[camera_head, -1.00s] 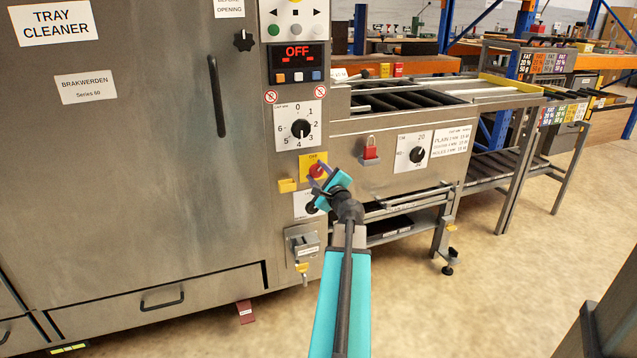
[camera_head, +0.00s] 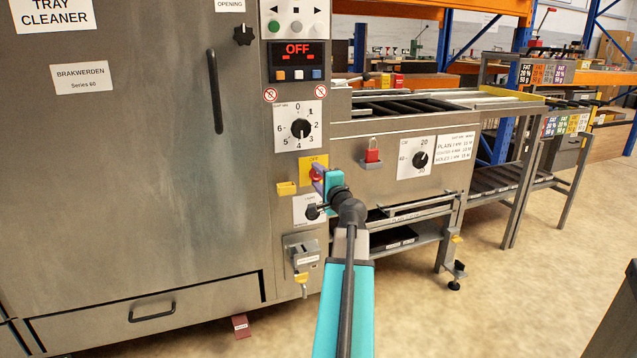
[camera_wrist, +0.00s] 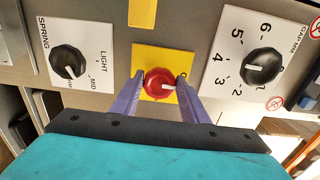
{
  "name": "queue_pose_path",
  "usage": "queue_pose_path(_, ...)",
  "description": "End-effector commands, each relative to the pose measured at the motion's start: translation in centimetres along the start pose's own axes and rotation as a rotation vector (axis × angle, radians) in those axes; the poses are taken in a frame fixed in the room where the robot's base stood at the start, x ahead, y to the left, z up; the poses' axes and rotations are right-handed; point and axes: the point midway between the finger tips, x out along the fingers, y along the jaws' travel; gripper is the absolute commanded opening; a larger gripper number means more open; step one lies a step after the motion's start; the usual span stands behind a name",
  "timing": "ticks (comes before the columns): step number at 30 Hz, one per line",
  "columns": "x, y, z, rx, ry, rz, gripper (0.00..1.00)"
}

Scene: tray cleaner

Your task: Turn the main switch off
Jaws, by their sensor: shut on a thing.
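The main switch is a red rotary knob (camera_head: 314,174) on a yellow plate (camera_head: 308,164) marked OFF at its top, on the front panel of the tray cleaner. In the wrist view the red knob (camera_wrist: 158,82) sits between the two purple fingers of my gripper (camera_wrist: 160,80), which is shut on it. Its white mark points right in that view, toward lettering partly hidden by the right finger. In the head view my gripper (camera_head: 318,179) covers part of the plate and knob. The display (camera_head: 297,61) above reads OFF in red.
The GAP MM dial (camera_head: 301,129) sits above the switch and a SPRING dial (camera_wrist: 67,62) below it. A yellow block (camera_head: 286,188) juts from the panel just left.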

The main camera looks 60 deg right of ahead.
Motion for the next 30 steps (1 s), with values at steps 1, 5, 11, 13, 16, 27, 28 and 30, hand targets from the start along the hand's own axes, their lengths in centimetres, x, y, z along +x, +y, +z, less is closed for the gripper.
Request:
queue_pose_path(1,-0.14,0.22,-0.38,-0.011,0.008,0.001,0.18)
queue_pose_path(5,-0.15,0.15,-0.37,-0.023,0.008,0.002,0.18)
queue_pose_path(11,-0.14,0.12,-0.35,-0.024,0.007,0.002,0.18)
queue_pose_path(13,-0.14,0.12,-0.35,-0.023,0.007,0.002,0.18)
queue_pose_path(16,-0.13,0.12,-0.32,-0.023,0.007,0.002,0.49)
queue_pose_path(27,-0.06,0.03,-0.05,-0.020,0.001,0.001,0.57)
queue_pose_path(28,-0.08,0.03,-0.01,-0.020,0.001,0.001,0.57)
queue_pose_path(30,-0.20,0.03,0.11,-0.020,0.000,0.000,0.57)
